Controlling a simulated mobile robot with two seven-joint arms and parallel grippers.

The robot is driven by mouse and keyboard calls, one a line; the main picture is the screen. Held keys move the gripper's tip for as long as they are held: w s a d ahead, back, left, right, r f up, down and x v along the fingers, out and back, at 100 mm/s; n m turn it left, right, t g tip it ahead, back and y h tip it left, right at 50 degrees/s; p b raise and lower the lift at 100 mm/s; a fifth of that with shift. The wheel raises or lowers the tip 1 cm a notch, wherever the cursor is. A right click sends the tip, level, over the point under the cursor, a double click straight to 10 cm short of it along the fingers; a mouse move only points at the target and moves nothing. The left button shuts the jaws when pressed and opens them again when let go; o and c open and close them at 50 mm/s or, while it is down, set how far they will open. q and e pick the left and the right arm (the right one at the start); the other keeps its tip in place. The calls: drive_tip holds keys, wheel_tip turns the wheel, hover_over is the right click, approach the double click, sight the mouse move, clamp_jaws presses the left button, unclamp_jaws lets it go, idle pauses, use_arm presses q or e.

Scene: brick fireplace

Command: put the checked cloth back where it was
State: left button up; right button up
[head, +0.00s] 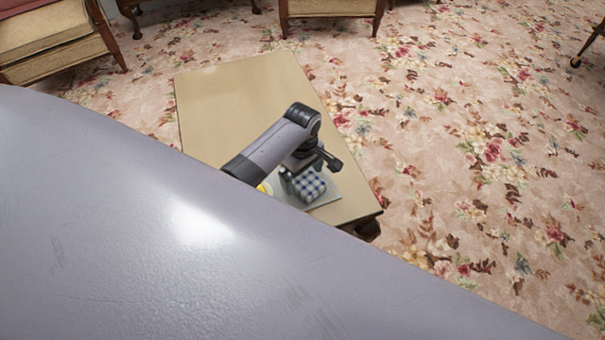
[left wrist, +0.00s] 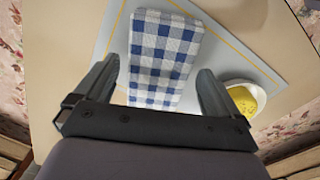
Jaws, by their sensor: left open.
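The blue-and-white checked cloth (head: 312,187) lies as a folded rectangle on a pale grey mat (head: 326,199) near the table's right end. In the left wrist view the cloth (left wrist: 164,48) extends from between my fingers toward the top of the picture. My left gripper (head: 311,172) is open above the cloth, one finger near each side of it. The same gripper (left wrist: 158,88) shows a gap between each finger and the cloth in the wrist view. I cannot tell its exact height above the cloth. My right gripper is in neither view.
A white bowl with yellow contents (left wrist: 243,100) stands right of the cloth, close to the right finger. The wooden table's (head: 230,95) far part is bare. Chairs (head: 330,10) stand beyond it on floral carpet. My own body hides the lower left of the head view.

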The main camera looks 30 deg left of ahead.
use_arm(q)
wheel_tip(320, 180, up, 11)
drive_tip(key=p, duration=0.4)
drive_tip(key=m+t, duration=0.3)
drive_tip(key=m, duration=0.2)
approach(302, 178)
wheel_tip(302, 178, down, 3)
drive_tip(key=s, duration=0.2)
drive_tip(key=s+m, duration=0.1)
drive_tip(key=s+d+f+m+t, duration=0.1)
drive_tip(key=s+t, duration=0.1)
drive_tip(key=shift+d+f+m+h, duration=0.2)
drive_tip(key=shift+d+m+h, duration=0.05)
drive_tip(key=shift+m+h, duration=0.15)
drive_tip(key=s+m, duration=0.1)
drive_tip(key=s+m+t, duration=0.1)
drive_tip(key=s+d+m+t, duration=0.1)
drive_tip(key=s, duration=0.1)
drive_tip(key=shift+r+m+h, duration=0.25)
drive_tip(key=shift+m+h, duration=0.05)
drive_tip(key=s+d+r+m+t+h, duration=0.1)
drive_tip(key=s+d+r+m+t, duration=0.1)
drive_tip(key=s+r+m, duration=0.3)
drive_tip(key=shift+s+t, duration=0.45)
drive_tip(key=shift+t, duration=0.15)
